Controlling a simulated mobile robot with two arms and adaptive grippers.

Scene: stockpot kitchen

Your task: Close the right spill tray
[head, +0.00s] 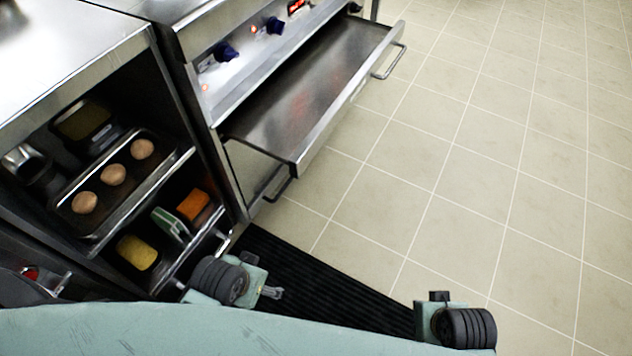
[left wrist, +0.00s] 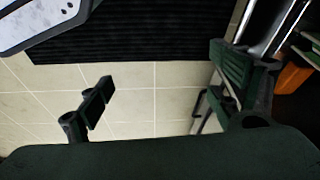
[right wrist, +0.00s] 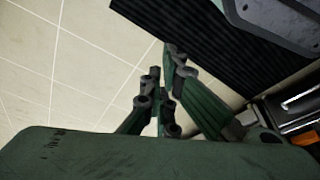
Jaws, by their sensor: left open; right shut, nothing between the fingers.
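A wide, flat metal spill tray (head: 315,85) is pulled out from the front of the stove in the head view. Its bar handle (head: 389,62) is on the outer edge, over the floor. A second bar handle (head: 277,184) shows lower, near the tray's near corner; I cannot tell what it belongs to. My left gripper (left wrist: 165,88) is open and empty in the left wrist view, its fingers spread above the floor. My right gripper (right wrist: 168,92) is shut and empty in the right wrist view, fingers together. Neither gripper appears to touch the tray.
The stove front has dark blue knobs (head: 225,52). An open shelf unit at left holds a baking tray (head: 96,232) with round buns, a yellow item (head: 137,252) and an orange item (head: 193,204). A black ribbed mat (head: 320,290) lies below. Tiled floor (head: 480,170) at right is clear.

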